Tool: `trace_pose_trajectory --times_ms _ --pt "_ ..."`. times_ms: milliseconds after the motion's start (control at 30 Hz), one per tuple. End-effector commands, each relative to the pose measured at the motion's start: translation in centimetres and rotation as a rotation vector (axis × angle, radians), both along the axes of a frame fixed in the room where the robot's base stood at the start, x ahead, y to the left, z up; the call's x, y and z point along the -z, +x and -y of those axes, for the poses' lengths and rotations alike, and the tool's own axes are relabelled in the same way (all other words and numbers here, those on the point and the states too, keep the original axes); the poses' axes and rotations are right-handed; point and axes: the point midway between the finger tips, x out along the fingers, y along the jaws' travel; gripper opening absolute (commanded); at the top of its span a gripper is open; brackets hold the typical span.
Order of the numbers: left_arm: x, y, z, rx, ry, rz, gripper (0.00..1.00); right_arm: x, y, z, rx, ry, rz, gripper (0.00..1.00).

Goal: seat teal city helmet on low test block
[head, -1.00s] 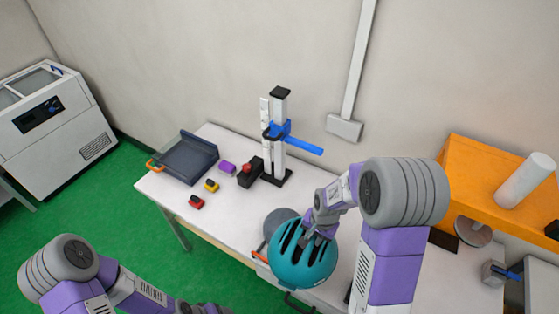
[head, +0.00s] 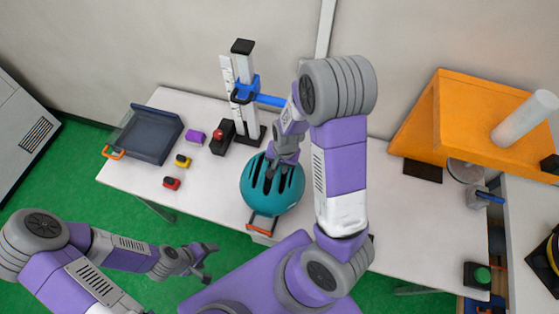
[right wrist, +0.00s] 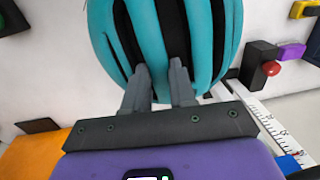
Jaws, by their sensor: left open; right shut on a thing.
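The teal helmet (head: 271,198) with black vent slots is at the table's front part in the head view. My right gripper (head: 282,168) is shut on it from above. In the right wrist view the two fingers (right wrist: 159,82) go into the slots of the helmet (right wrist: 160,35). The low test block cannot be made out; the helmet covers the spot where a grey round shape showed. Whether the helmet touches anything below is hidden. My left gripper (head: 203,264) is open and empty, in front of the table, over the green floor.
The drop tower (head: 243,100) with its blue arm (head: 268,100) stands behind the helmet. An orange shelf (head: 450,120) stands right. The table's middle right is clear.

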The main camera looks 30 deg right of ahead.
Motion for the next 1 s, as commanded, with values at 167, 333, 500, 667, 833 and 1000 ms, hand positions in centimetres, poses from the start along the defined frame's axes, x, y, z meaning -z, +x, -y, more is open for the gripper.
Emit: trace_pose_trajectory --times_ms 167,333,500,667,833,1000 --pt "2.1 0.0 0.0 0.000 0.000 0.000 0.73 2.2 0.0 0.0 0.000 0.001 0.001 0.00" --pt "3.6 0.0 0.0 0.000 0.000 0.000 0.73 3.9 0.0 0.0 0.000 0.001 0.002 0.00" --pt "5.2 0.0 0.0 0.000 0.000 0.000 0.73 5.6 0.0 0.0 0.001 0.000 0.001 0.00" --pt "6.7 0.0 0.0 0.000 0.000 0.000 0.73 7.2 0.0 0.0 0.001 0.000 0.001 0.00" --pt "8.0 0.0 0.0 0.000 0.000 0.000 0.73 8.7 0.0 0.0 0.000 0.000 0.001 0.00" --pt "8.8 0.0 0.0 0.000 0.000 0.000 0.73 9.7 0.0 0.0 0.000 0.000 0.001 0.00"
